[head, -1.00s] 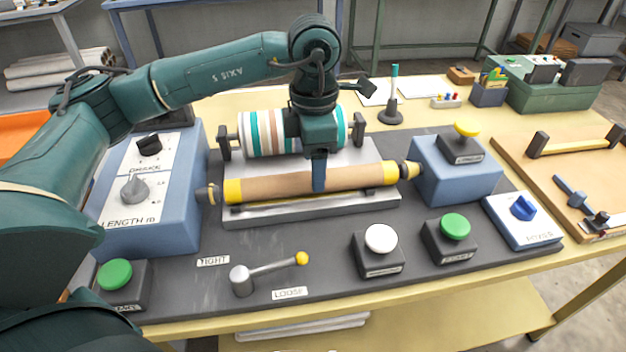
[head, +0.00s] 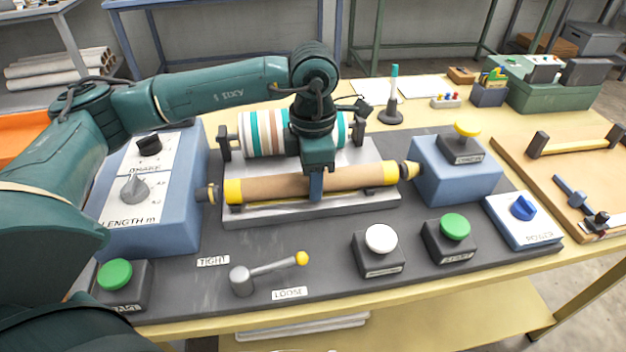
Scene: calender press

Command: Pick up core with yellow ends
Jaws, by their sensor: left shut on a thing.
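The core with yellow ends (head: 270,187) is a brown tube with a yellow band at each end. It lies level, left to right, over the grey metal cradle (head: 300,212), between the dark spindle on the left block and the yellow-tipped cone (head: 409,170) on the right block. I cannot tell whether the core touches the cradle. My right gripper is not in view.
Behind the core is a striped roll (head: 262,133) on its stand. In front are a lever with a yellow knob (head: 302,258), a white button (head: 381,238) and a green button (head: 455,227). Blue machine blocks stand left (head: 185,185) and right (head: 455,175).

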